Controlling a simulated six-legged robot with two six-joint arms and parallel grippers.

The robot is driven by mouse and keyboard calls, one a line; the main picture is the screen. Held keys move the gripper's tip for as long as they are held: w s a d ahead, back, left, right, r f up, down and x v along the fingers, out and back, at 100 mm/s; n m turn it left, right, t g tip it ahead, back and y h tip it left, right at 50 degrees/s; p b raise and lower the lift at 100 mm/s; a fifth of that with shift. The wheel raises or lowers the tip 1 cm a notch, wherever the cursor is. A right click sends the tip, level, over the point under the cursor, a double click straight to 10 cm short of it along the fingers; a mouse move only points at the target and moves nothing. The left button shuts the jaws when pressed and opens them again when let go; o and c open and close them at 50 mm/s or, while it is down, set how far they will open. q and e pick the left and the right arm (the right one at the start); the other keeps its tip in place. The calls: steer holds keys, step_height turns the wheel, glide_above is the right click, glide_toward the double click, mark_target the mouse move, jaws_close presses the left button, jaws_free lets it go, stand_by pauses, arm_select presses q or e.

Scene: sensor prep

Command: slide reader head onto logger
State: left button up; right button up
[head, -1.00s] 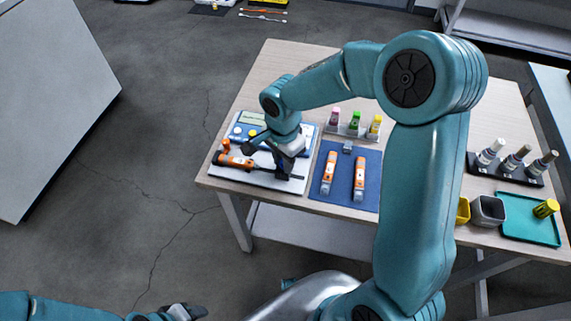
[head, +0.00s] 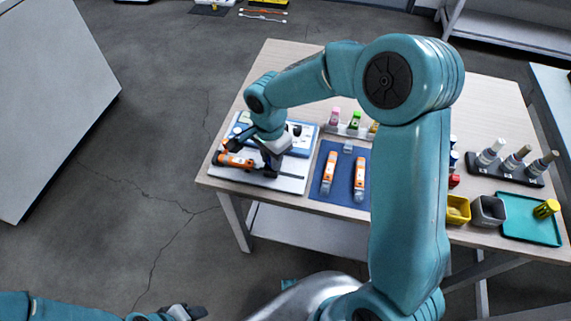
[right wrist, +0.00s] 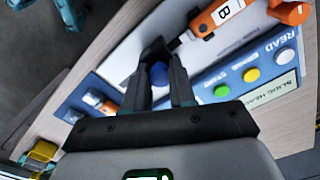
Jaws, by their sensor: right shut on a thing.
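The orange logger (head: 236,161), with a white label, lies on a white board at the table's left. In the right wrist view the logger (right wrist: 213,20) shows the letter B, and its dark narrow end points at my fingertips. My right gripper (head: 268,168) is shut on the reader head, right of the logger. In the right wrist view, a round blue part of the reader head (right wrist: 159,74) shows between the fingers. The fingers hide most of the head, and I cannot tell whether it touches the logger. My left gripper (head: 188,312) is at the bottom edge, its jaws unclear.
A blue reader panel (right wrist: 245,82) with coloured buttons and a display lies behind the logger. A blue mat (head: 344,202) with two orange-and-white loggers is to the right. Beyond are bottles, a yellow bin (head: 457,211), a grey bin (head: 487,211) and a teal tray (head: 522,232).

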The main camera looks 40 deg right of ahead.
steer(key=shift+w+a, duration=0.9)
steer(key=shift+w, duration=0.25)
stand_by(0.4)
steer(key=o, duration=0.7)
steer(key=shift+r, duration=0.1)
step_height(320, 180, up, 7)
steer(key=p, duration=0.4)
stand_by(0.6)
